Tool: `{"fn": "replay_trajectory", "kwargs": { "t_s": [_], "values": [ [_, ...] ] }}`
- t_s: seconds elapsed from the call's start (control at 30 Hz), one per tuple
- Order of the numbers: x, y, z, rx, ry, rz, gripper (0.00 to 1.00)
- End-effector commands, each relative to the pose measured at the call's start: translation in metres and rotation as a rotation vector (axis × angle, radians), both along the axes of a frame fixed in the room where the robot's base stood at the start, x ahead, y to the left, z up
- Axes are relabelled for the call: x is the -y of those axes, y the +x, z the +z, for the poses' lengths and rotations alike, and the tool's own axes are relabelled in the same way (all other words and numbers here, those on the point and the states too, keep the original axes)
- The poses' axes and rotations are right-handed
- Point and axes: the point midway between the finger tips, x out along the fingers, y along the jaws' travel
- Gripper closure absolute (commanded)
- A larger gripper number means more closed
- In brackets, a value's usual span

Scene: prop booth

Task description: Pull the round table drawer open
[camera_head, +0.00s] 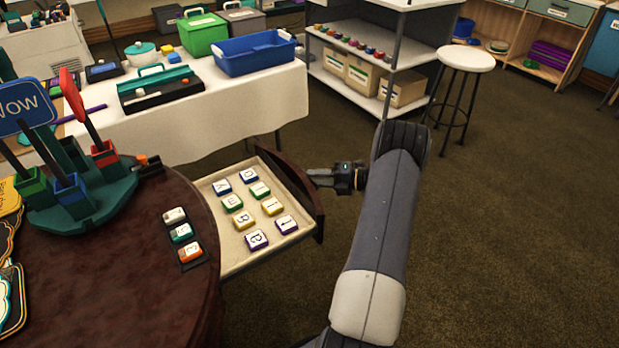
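The round table (110,270) is dark reddish wood and fills the lower left. Its drawer (238,262) stands pulled out to the right, with a pale interior holding several lettered tiles in two rows. The curved dark drawer front (292,190) faces right. My gripper (318,177) is at the outer side of that front, level with its middle, its fingers pointing left at it. The handle cannot be made out, and whether the fingers are closed on it is too small to tell. My arm reaches up from the bottom edge.
A teal organizer (85,205) with signs and three small tiles (182,232) sit on the round table. A white-clothed table (215,125) with bins stands behind. A shelf unit (350,85) and a white stool (466,58) stand farther back. The carpet on the right is clear.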

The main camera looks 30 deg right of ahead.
Motion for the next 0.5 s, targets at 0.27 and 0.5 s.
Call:
{"fn": "replay_trajectory", "kwargs": {
  "t_s": [0.27, 0.5],
  "values": [
    [0.04, -0.04, 0.009, 0.0, -0.001, -0.003, 0.68],
    [0.055, -0.056, 0.011, -0.001, 0.001, 0.0, 0.68]
  ]
}}
